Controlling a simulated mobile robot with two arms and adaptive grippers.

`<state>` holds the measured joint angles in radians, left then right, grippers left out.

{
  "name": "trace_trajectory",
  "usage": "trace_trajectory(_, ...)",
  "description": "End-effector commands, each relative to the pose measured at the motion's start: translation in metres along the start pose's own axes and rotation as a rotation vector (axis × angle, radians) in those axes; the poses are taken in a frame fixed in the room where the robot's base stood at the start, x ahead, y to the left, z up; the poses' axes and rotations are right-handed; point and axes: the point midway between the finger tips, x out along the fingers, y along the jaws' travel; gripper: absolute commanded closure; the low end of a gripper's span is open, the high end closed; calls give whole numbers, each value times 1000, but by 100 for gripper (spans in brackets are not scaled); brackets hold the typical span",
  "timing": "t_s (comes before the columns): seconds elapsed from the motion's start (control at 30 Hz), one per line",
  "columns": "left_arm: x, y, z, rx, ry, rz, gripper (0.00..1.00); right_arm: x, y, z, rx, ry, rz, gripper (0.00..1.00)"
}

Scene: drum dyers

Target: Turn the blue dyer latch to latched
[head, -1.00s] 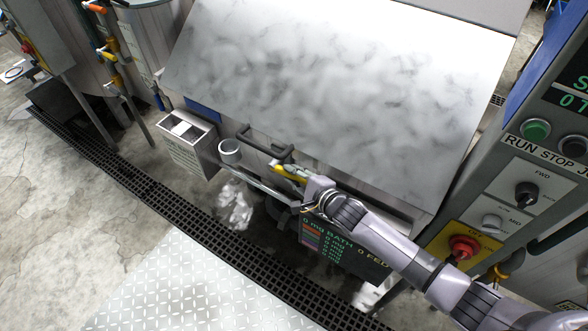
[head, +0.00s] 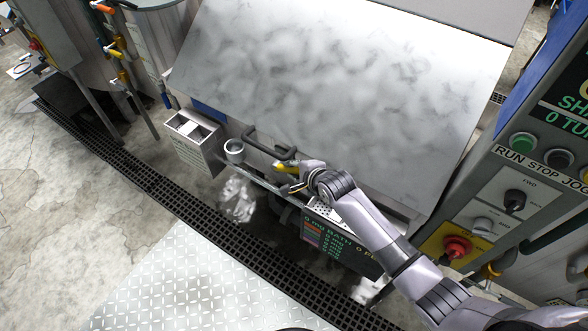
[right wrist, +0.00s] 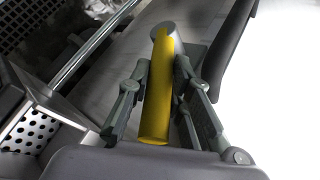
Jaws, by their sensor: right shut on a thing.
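The latch is a yellow lever (head: 283,167) at the front edge of the dyer, below its large sloped metal lid (head: 340,80). A little of the dyer's blue body (head: 209,112) shows at the lid's left corner. My right gripper (head: 293,171) is at the lever and partly covers it in the head view. In the right wrist view the yellow lever (right wrist: 156,100) lies between the two fingers of the gripper (right wrist: 162,75), which is shut on it. A round grey pivot (right wrist: 167,32) shows at the lever's far end. My left gripper is not in view.
A dark bar handle (head: 268,145) sits on the lid just beside the latch. A grey box (head: 190,140) and a short pipe cup (head: 234,148) stand to the left. A display (head: 335,245) hangs below my arm. A control panel (head: 500,190) stands at the right.

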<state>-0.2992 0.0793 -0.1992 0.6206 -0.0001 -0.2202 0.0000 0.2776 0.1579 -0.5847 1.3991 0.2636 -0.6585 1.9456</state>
Motion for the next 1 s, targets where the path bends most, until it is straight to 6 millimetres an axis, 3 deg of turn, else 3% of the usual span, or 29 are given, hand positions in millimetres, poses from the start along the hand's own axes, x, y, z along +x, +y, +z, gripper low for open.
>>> trace_trajectory(0.3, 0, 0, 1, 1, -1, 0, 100, 0, 0, -1, 0, 1, 0, 61)
trace_trajectory(0.67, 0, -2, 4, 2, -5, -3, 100, -4, -3, 0, 1, -1, -6, 60)
trace_trajectory(1.0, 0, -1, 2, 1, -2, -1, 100, -42, -1, 0, 2, -2, -5, 60)
